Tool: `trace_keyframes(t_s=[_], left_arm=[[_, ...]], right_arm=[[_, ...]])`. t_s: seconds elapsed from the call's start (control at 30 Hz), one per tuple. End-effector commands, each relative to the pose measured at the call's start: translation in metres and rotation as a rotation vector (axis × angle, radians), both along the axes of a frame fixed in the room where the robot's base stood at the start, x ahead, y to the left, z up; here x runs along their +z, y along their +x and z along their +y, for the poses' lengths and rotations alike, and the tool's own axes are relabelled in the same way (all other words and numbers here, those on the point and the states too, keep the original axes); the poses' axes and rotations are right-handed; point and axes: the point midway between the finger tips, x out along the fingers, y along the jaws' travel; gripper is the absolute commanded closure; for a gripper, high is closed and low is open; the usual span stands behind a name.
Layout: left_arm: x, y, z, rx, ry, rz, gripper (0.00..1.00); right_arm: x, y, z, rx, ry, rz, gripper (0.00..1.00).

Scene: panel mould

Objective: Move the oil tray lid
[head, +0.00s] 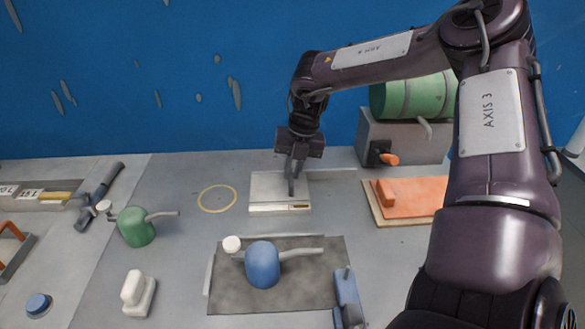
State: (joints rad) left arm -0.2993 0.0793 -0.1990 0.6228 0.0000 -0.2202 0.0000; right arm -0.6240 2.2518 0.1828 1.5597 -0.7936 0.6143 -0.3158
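A pale, flat, square-topped tray with what looks like its lid (265,187) sits on the grey bench near the middle of the head view. Its front edge is whitish with a small orange-brown mark. I cannot tell where lid and tray part. My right gripper (292,182) points down over the top of it, with its fingers at or just above the surface. The fingers are narrow and dark, and they hide any handle, so I cannot tell whether they hold it. My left gripper is not in view.
A yellow ring (217,212) is marked on bare bench left of the tray. A blue oil can (262,266) stands on a dark mat (225,290) in front. A green can (136,228) stands left. An orange block (415,197) lies right; a green drum (412,98) is behind.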

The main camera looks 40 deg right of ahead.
Motion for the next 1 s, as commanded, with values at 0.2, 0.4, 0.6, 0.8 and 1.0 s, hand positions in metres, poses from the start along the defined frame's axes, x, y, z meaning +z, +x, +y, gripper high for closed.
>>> trace_keyframes(t_s=[0.2, 0.4, 0.6, 0.8, 1.0], left_arm=[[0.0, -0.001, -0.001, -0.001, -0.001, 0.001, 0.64], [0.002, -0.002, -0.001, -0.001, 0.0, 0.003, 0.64], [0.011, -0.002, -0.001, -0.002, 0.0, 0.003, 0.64], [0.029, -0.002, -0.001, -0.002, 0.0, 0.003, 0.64], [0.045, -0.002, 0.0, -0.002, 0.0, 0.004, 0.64]], right_arm=[[0.0, 0.0, 0.0, 0.0, 0.0, 0.0, 1.0], [0.001, -0.003, -0.004, -0.001, 0.0, 0.0, 1.0], [0.004, -0.023, -0.028, -0.005, 0.002, -0.002, 1.0], [0.005, -0.055, -0.066, -0.005, 0.003, -0.003, 1.0], [0.004, -0.082, -0.097, -0.004, 0.003, -0.001, 1.0]])
